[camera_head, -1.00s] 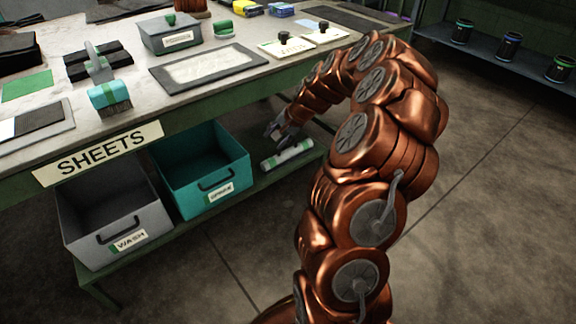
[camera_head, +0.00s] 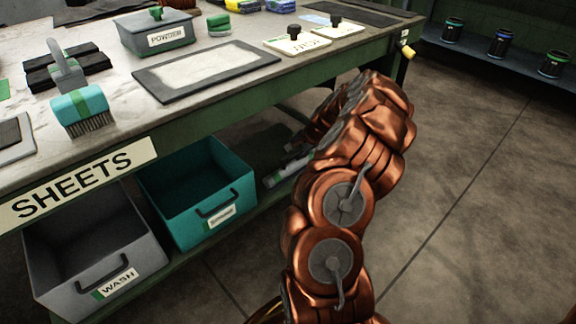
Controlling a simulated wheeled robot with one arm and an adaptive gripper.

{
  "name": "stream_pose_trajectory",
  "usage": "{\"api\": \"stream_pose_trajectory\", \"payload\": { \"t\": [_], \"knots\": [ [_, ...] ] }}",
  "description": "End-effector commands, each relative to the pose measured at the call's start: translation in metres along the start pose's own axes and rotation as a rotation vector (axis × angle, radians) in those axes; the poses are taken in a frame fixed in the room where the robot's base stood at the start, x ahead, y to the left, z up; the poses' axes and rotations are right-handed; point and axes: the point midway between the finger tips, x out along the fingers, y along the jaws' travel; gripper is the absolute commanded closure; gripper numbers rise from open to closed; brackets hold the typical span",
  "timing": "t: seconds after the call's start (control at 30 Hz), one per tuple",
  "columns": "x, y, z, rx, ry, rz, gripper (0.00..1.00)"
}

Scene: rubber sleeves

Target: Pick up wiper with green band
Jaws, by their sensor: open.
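A pale cylinder (camera_head: 287,171) lies on the lower shelf to the right of the teal bin, its right end hidden by my arm. It may be the wiper, but I cannot make out a green band on it now. My gripper (camera_head: 298,146) is open just above and behind it, under the tabletop. It is mostly hidden by my copper arm, and I cannot tell whether it touches the cylinder.
The teal bin (camera_head: 243,188) and grey WASH bin (camera_head: 75,297) stand on the lower shelf. The tabletop (camera_head: 118,103) overhangs the shelf. It carries a powder box (camera_head: 160,38), a framed sheet (camera_head: 205,70) and stamps. Floor at right is clear; a back shelf holds jars (camera_head: 502,43).

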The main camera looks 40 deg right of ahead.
Motion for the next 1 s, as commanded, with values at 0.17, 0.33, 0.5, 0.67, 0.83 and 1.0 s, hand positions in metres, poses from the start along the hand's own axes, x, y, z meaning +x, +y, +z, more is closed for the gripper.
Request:
{"api": "stream_pose_trajectory", "payload": {
  "t": [0.17, 0.33, 0.5, 0.67, 0.83, 1.0],
  "knots": [
    [0.016, 0.008, -0.011, 0.014, 0.012, 0.001, 0.54],
    [0.021, 0.009, -0.016, 0.02, 0.017, 0.0, 0.54],
    [0.039, 0.01, -0.016, 0.019, 0.015, 0.0, 0.54],
    [0.059, 0.009, -0.018, 0.018, 0.014, 0.0, 0.54],
    [0.07, 0.007, -0.017, 0.018, 0.012, 0.001, 0.54],
    [0.068, 0.006, -0.016, 0.018, 0.012, 0.0, 0.54]
  ]
}}
